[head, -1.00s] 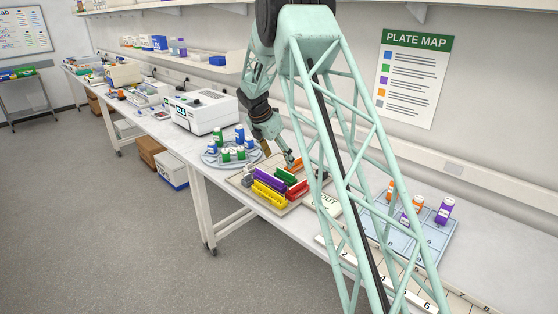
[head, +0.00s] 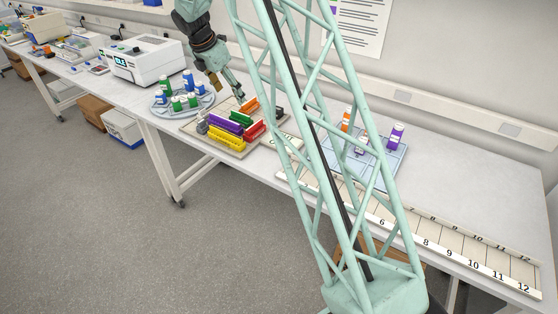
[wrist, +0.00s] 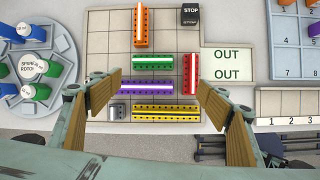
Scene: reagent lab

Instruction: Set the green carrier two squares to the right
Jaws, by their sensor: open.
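The green carrier (wrist: 153,62) lies lengthwise across the gridded board (wrist: 105,45), below the upright-lying orange carrier (wrist: 141,27) and above the purple carrier (wrist: 147,88) in the wrist view. The red carrier (wrist: 190,78) lies just right of the green one, crosswise to it. My gripper (wrist: 159,80) is open and empty above the board. Its fingers spread to either side of the green and purple carriers, apart from them. In the head view, the green carrier (head: 240,118) is partly seen behind the purple one, with my gripper (head: 240,96) above the board's back side.
A yellow carrier (wrist: 167,113) and a small grey block (wrist: 117,112) lie along the board's near side. A black STOP block (wrist: 190,15) sits at the far right. An OUT plate (wrist: 227,64) adjoins the right edge. A round vial rack (wrist: 35,65) stands left.

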